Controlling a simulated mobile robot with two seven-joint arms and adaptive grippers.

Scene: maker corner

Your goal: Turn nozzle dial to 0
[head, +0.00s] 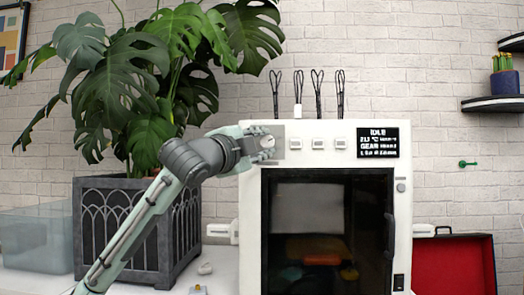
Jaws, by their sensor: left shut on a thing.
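A white 3D printer (322,160) stands on the table with a dark glass door. My left gripper (268,144) is at the upper left corner of its front, shut on a small pale dial (267,141) there. The fingers cover most of this nozzle dial, so its setting cannot be read. A black display (377,142) at the upper right of the front reads IDLE, with smaller lines too blurred to read surely. My right gripper is not in view.
Three small white labelled plates sit along the panel. A large plant in a dark planter (188,235) stands left, behind my left arm. A clear bin (36,243) is far left. An open red case (452,265) lies right of the printer. Shelves (492,104) hang at right.

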